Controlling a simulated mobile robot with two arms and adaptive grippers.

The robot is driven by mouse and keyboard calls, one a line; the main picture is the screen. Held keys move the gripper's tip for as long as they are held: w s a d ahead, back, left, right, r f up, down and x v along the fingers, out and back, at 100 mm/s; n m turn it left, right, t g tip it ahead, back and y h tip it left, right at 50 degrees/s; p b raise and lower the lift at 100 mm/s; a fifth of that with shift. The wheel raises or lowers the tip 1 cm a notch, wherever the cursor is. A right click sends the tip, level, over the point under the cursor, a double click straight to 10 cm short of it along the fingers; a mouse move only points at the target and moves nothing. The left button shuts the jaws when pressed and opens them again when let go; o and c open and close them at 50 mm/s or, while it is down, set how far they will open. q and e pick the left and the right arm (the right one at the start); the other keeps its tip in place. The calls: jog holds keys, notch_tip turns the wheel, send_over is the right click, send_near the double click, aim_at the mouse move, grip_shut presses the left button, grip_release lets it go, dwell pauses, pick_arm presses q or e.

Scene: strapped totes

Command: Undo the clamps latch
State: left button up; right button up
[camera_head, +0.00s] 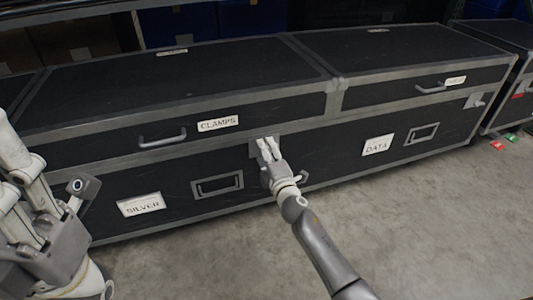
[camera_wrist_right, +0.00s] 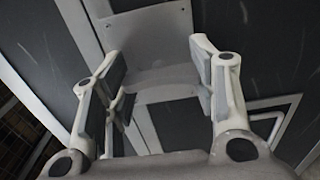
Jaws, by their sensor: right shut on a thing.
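The black case lid labelled CLAMPS (camera_head: 218,122) lies flat, closed on the lower box at the left of the long case. Its metal latch (camera_head: 254,149) is at the lid's front seam, right of the label, mostly hidden by my right gripper (camera_head: 266,148). In the right wrist view the grey latch plate (camera_wrist_right: 155,80) lies between the two fingers of my right gripper (camera_wrist_right: 155,80), which is shut on it. My left gripper (camera_head: 45,205) is at the left edge of the head view, before the case, partly cut off; its opening is unclear.
A DATA label (camera_head: 377,145) and a SILVER label (camera_head: 141,204) are on the lower front. The clamps lid has a bar handle (camera_head: 163,140). Another case (camera_head: 505,85) stands at the right.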

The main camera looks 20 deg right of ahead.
jog(key=shift+f, duration=0.1)
dwell(0.3)
jog(key=o, duration=1)
jog(key=shift+o, duration=0.2)
jog(key=shift+s, duration=0.1)
jog(key=s, duration=1.2)
jog(key=shift+d, duration=0.2)
